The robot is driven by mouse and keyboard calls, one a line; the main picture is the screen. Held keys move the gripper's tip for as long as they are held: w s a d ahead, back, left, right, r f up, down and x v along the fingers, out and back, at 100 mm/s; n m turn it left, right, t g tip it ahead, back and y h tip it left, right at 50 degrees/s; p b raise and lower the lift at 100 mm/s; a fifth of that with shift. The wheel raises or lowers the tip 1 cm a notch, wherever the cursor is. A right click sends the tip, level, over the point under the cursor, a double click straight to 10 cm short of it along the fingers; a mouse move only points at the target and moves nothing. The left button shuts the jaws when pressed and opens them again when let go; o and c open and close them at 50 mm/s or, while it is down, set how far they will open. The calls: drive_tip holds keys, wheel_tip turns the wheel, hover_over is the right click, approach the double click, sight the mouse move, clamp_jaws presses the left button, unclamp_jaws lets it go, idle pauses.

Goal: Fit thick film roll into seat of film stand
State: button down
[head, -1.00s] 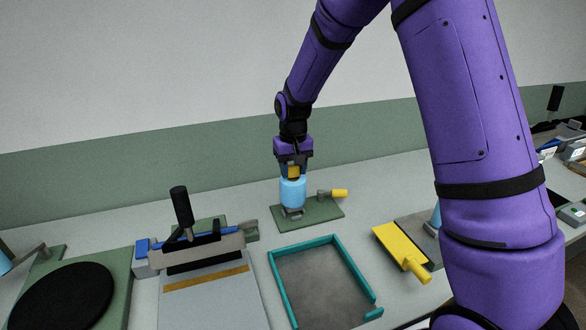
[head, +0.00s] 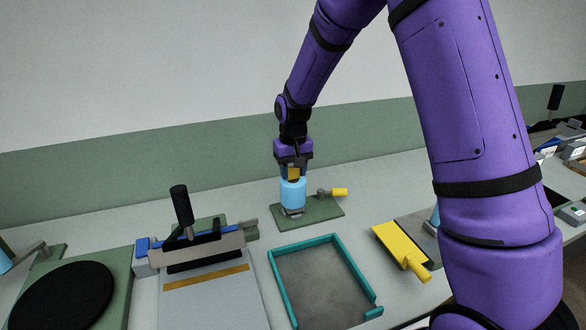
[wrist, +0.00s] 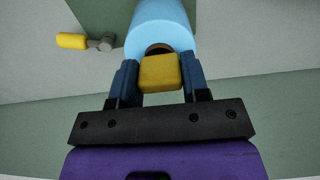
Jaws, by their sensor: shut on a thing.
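The thick film roll is a light blue cylinder (head: 292,192), standing about upright over the film stand. It also shows in the wrist view (wrist: 162,25). My gripper (head: 292,172) is above the roll, shut on the yellow block (wrist: 159,73) at the roll's upper end. The film stand has a green base plate (head: 322,211) with a yellow-handled lever (head: 339,192) on its right side. The seat is mostly hidden by the roll; a grey part shows just below the roll's lower end. I cannot tell whether the roll is fully in the seat.
A teal-rimmed tray (head: 283,291) lies in front of the stand. A press with a black handle (head: 181,206) stands to the left, and a round black disc (head: 62,296) is further left. A yellow paddle (head: 400,248) lies to the right, near my arm.

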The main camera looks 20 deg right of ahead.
drive_tip(key=shift+f, duration=0.75)
drive_tip(key=c, duration=0.5)
unclamp_jaws()
drive_tip(key=shift+r, duration=0.1)
wheel_tip(320, 180, up, 11)
drive_tip(key=shift+f, duration=0.2)
